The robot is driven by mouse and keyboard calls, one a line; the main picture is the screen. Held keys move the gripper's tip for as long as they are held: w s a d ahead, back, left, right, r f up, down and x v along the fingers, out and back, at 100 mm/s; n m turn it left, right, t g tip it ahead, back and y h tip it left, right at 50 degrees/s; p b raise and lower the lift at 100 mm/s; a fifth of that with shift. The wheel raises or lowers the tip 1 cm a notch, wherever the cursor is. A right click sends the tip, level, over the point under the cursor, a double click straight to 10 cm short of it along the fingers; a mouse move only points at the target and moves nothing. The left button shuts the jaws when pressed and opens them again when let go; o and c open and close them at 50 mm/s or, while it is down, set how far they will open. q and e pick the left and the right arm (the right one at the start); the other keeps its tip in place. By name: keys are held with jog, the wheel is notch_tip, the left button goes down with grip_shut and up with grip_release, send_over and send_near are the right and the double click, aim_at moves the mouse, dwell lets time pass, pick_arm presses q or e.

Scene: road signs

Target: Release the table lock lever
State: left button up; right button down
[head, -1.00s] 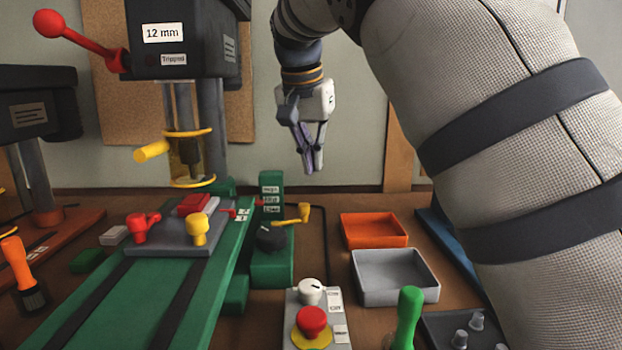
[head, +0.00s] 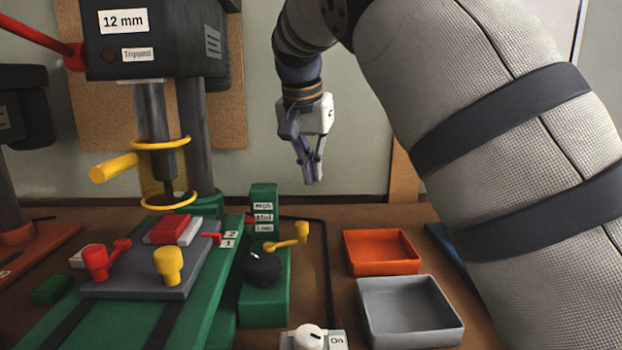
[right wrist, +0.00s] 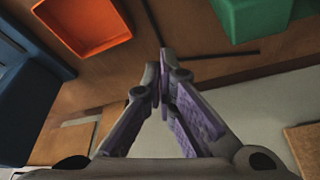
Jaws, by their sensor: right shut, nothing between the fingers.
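The frames do not show plainly which handle is the table lock lever. A yellow lever (head: 288,243) stands on the green block (head: 265,300) beside the drill press table (head: 215,285), near a black knob (head: 262,267). A small red lever (head: 208,237) sits at the table's right edge, by labels 1 and 2. My right gripper (head: 312,181) is shut and empty, high behind the green block and apart from these levers. Its closed fingers (right wrist: 163,75) show in the right wrist view. My left gripper is out of view.
The table carries a grey plate with red (head: 98,260) and yellow (head: 168,264) handles. The drill head (head: 155,40) hangs above. An orange tray (head: 380,252) and a grey tray (head: 412,308) lie at right, under my right arm. Brown bench shows between block and trays.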

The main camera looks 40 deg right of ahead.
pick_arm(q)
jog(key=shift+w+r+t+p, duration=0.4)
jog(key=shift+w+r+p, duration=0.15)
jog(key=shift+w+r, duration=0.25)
pick_arm(e)
notch_tip(320, 180, down, 7)
jog(key=a, duration=0.1)
jog(key=shift+s+a+f, duration=0.15)
jog(key=shift+s, duration=0.15)
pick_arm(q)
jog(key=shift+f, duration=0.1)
